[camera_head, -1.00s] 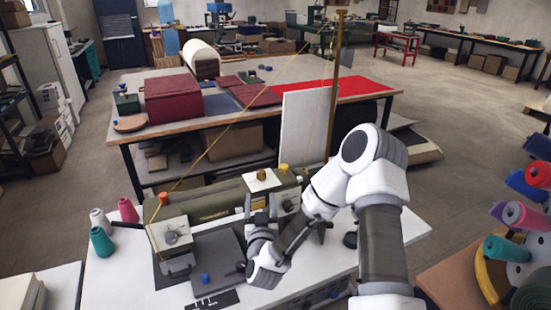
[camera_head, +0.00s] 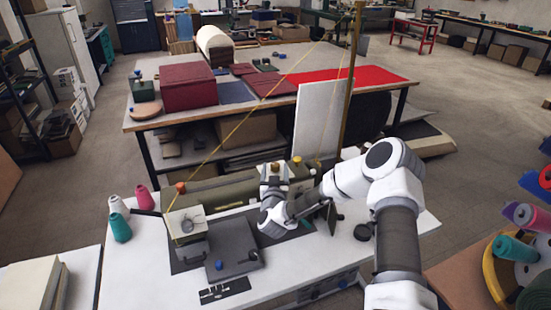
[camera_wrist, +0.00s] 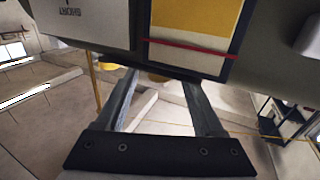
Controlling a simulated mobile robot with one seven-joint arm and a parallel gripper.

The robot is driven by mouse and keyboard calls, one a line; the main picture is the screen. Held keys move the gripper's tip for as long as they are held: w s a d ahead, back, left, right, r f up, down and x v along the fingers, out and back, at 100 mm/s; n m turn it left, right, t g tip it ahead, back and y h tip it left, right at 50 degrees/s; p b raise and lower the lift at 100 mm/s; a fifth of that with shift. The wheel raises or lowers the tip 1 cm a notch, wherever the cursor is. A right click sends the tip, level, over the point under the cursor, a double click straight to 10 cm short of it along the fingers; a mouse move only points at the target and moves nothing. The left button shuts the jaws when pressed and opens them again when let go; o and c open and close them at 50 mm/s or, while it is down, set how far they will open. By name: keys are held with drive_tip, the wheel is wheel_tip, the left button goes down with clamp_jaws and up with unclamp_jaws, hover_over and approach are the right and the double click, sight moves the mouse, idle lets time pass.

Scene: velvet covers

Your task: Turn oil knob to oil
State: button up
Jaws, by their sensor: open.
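The olive-green sewing machine (camera_head: 232,192) stands on the white table, with an orange knob (camera_head: 181,187) on its left head and a yellow knob (camera_head: 297,160) on top toward the right. I cannot tell which knob is the oil knob. My gripper (camera_head: 271,170) is at the machine's arm, left of the yellow knob; its fingertips are hard to make out there. In the wrist view my gripper (camera_wrist: 160,82) is open, its two fingers spread beneath a yellow panel (camera_wrist: 195,18) with a red line (camera_wrist: 188,47).
A yellow thread (camera_head: 238,128) runs from a tall post (camera_head: 353,60) down to the machine head. A white board (camera_head: 322,120) stands behind the machine. Thread cones (camera_head: 120,228) sit at the table's left. The table's front right is mostly clear.

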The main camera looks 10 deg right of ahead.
drive_tip(key=shift+w+d, duration=0.15)
drive_tip(key=shift+w, duration=0.75)
drive_tip(key=shift+w+d, duration=0.2)
drive_tip(key=shift+w, duration=0.7)
drive_tip(key=shift+w+d, duration=0.15)
drive_tip(key=shift+w, duration=0.75)
clamp_jaws()
